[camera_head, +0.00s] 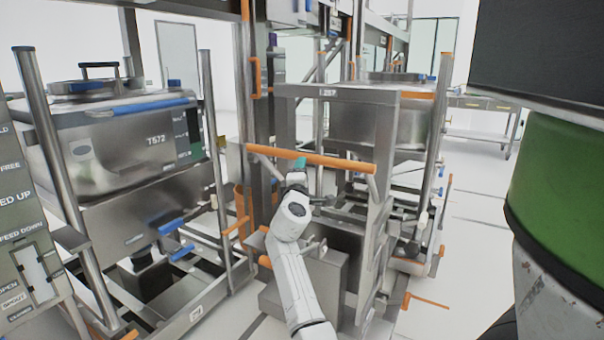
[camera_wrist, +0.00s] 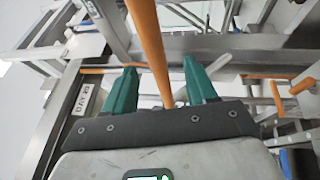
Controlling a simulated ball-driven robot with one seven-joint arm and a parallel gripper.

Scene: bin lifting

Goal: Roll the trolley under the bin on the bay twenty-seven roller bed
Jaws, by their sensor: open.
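The steel trolley stands in front of me in the head view, with an orange push bar (camera_head: 335,161) across its near side and a labelled steel top beam (camera_head: 335,93). My gripper (camera_head: 300,163) is at the left part of this bar. In the wrist view my gripper (camera_wrist: 160,66) is open, its green fingers on either side of the orange bar (camera_wrist: 150,50); contact cannot be told. A steel bin (camera_head: 372,122) is behind the trolley's frame, partly hidden. Another steel bin (camera_head: 115,145), marked T572 or T672, sits on the left stand.
Steel posts (camera_head: 213,150) and blue handles (camera_head: 165,226) are close on the left. A control panel (camera_head: 30,265) stands at the near left. A large green and black drum-shaped body (camera_head: 560,185) fills the right. Open white floor (camera_head: 470,240) lies between it and the trolley.

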